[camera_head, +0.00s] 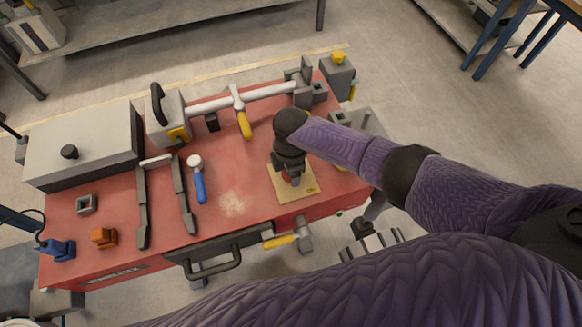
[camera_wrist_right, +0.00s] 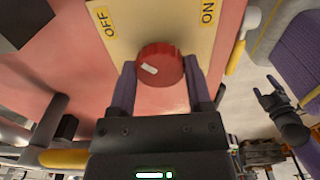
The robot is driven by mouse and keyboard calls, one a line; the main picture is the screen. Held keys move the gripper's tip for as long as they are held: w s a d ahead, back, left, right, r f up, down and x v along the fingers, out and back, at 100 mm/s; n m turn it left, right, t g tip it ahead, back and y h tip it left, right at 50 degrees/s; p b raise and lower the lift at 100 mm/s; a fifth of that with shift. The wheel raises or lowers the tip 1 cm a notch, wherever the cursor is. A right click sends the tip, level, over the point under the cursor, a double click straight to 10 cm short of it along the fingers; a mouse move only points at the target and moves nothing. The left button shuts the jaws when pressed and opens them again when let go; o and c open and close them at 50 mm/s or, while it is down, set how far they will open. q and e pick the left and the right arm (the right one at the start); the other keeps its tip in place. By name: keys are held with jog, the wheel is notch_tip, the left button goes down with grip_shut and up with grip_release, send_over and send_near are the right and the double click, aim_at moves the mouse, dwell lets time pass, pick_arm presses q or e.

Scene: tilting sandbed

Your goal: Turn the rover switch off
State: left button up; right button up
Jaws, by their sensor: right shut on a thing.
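The rover switch is a round red knob (camera_wrist_right: 162,65) on a tan plate (camera_wrist_right: 185,20) marked OFF at upper left and ON at upper right in the wrist view. A white mark on the knob sits on its left, OFF side. My right gripper (camera_wrist_right: 162,85) has one finger on each side of the knob and is shut on it. In the head view my right gripper (camera_head: 290,176) points down over the tan plate (camera_head: 308,190) and mostly hides the knob. My left gripper (camera_wrist_right: 268,92) shows in the wrist view, off the front edge, with its prongs apart and empty.
The red bench top (camera_head: 235,175) holds a grey box (camera_head: 85,145), a blue-handled hammer (camera_head: 198,182), long dark tools (camera_head: 142,215) and a horizontal bar (camera_head: 205,105) with a yellow handle (camera_head: 244,124). A dark handle (camera_head: 212,265) and a yellow lever (camera_head: 280,241) stick out in front.

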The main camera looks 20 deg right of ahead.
jog(key=o, duration=1.1)
jog(key=shift+o, duration=0.9)
jog(key=shift+r, duration=0.2)
pick_arm(q)
jog(key=r+p, duration=0.3)
jog(key=shift+w+d+r+p, duration=0.15)
jog(key=shift+d+r+p, duration=0.15)
jog(key=shift+r+p, duration=0.1)
pick_arm(e)
notch_tip(320, 180, up, 10)
jog(key=shift+f, duration=0.25)
pick_arm(q)
jog(key=shift+a, duration=0.1)
